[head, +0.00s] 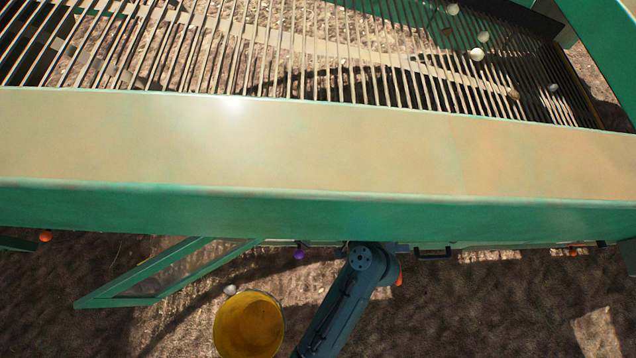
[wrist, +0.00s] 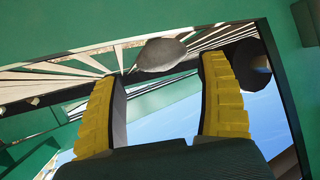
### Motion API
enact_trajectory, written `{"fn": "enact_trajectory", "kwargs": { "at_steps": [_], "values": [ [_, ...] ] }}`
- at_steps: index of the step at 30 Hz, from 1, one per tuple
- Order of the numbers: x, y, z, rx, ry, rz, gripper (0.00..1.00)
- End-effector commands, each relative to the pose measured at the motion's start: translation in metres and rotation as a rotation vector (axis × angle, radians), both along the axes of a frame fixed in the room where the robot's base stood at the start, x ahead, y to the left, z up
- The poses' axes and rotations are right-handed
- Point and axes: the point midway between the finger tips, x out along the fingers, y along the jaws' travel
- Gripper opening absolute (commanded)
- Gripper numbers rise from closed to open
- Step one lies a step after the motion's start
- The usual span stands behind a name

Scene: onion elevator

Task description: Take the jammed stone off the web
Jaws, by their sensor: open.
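A grey, rounded stone (wrist: 162,54) shows in the wrist view, at the edge of the web's rods (wrist: 75,68). My gripper (wrist: 161,78) has its two yellow-padded fingers spread apart, one on each side of the stone. The stone appears just beyond the fingertips, in the gap between them; I cannot tell whether either finger touches it. In the head view the web (head: 300,50) runs across the top as a row of thin bars. My gripper is hidden there behind the green side beam, and I cannot pick out the same stone in that view.
The wide green and tan beam (head: 320,145) lies between the web and my arm. Several pale onions (head: 477,54) lie on the web at upper right. A yellow bucket (head: 248,325) and an open green-framed panel (head: 165,272) are below. A dark round part (wrist: 252,65) is right of my gripper.

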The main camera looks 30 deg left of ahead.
Motion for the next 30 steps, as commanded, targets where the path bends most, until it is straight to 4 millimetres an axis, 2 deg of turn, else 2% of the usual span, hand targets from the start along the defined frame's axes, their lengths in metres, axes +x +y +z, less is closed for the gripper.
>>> {"fn": "enact_trajectory", "kwargs": {
  "at_steps": [10,19,27,30],
  "values": [
    [0.027,0.04,-0.02,0.0,0.0,0.002,0.76],
    [0.03,0.043,-0.019,-0.001,0.001,-0.001,0.74],
    [0.03,0.043,-0.019,0.0,0.0,-0.001,0.23],
    [0.03,0.043,-0.018,0.0,-0.002,-0.001,0.22]
  ]
}}
